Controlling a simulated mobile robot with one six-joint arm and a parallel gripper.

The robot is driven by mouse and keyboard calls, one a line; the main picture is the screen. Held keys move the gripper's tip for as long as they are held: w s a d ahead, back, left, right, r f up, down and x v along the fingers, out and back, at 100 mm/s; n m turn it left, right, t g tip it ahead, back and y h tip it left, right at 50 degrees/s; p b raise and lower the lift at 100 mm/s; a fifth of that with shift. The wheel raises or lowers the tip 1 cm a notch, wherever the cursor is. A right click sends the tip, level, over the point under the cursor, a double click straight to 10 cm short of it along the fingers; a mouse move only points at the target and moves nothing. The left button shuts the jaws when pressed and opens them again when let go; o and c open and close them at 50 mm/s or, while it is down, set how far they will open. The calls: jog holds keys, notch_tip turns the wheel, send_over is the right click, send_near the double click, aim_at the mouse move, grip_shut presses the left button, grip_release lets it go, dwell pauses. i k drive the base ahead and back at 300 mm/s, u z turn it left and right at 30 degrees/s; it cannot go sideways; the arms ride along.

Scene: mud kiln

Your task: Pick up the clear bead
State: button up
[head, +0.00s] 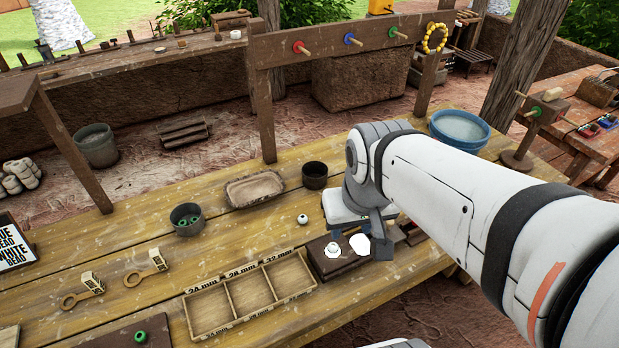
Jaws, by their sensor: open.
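A small pale bead (333,250) sits on a dark wooden board (326,268) at the table's front, right of the sorting tray. It may be the clear bead; its clearness is hard to tell at this size. A white bead with a dark hole (302,219) lies on the bare table behind it. A flat white round shape (359,244) shows on the board beside the pale bead. My gripper (350,234) is open over the back of the board, close behind the pale bead. My arm hides part of the board and the fingertips are hard to make out.
A wooden tray (228,318) with three marked compartments looks empty. Behind stand a cup of green beads (187,232), a shallow tray (228,204), a dark cup (315,189) and a blue basin (460,118). Two wooden gauges (146,269) lie left. A green bead (140,337) is front left.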

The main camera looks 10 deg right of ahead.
aim_at(333, 248)
jog(key=u, duration=0.1)
jog(key=k, duration=0.55)
jog(key=z, duration=1.65)
jog(key=k, duration=1.05)
jog(key=u, duration=1.3)
jog(key=i, duration=1)
jog(key=u, duration=0.05)
